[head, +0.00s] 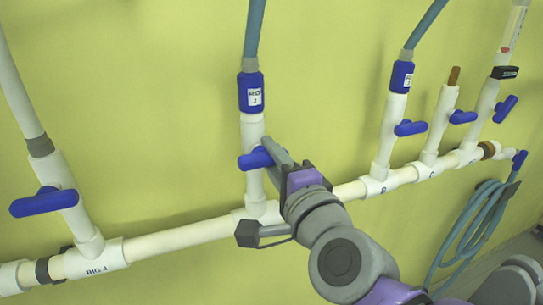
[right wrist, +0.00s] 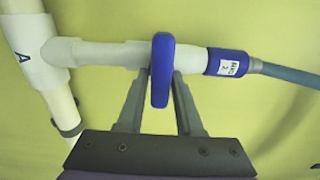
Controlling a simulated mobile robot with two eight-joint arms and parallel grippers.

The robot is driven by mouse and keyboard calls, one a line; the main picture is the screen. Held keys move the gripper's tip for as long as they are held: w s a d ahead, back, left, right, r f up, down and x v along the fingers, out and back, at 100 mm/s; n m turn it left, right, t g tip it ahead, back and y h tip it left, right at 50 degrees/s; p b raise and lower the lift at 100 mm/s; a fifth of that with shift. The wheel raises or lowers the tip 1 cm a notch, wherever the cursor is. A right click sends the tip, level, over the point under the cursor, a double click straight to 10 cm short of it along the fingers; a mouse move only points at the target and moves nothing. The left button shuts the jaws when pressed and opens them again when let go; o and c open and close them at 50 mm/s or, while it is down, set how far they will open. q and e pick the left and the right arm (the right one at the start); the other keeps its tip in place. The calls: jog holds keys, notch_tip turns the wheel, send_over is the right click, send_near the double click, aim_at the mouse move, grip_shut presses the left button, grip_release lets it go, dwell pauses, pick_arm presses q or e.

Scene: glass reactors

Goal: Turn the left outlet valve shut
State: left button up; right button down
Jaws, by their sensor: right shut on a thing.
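A blue valve handle (head: 255,159) sits on the white upright pipe (head: 252,131) in the middle of the head view. My right gripper (head: 279,155) is at this handle, coming from the lower right. In the right wrist view the handle (right wrist: 161,70) stands between the fingers of the right gripper (right wrist: 158,84), which is shut on it. The handle lies across its pipe. Another blue valve handle (head: 43,202) is at the far left of the head view, also across its pipe, with no gripper near it. My left gripper is not in view.
A white main pipe (head: 185,237) runs along the yellow-green wall (head: 155,100). Several more blue-handled valves (head: 410,128) branch off to the right. A coiled teal hose (head: 470,235) hangs at the lower right. A blue labelled fitting (head: 251,92) and hose sit above the gripped valve.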

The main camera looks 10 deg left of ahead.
jog(key=c, duration=0.7)
grip_release()
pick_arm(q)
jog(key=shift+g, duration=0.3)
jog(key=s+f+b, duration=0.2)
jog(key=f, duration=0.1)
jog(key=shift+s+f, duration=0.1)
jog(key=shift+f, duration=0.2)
pick_arm(e)
jog(key=v, duration=1.1)
jog(key=shift+w, duration=0.15)
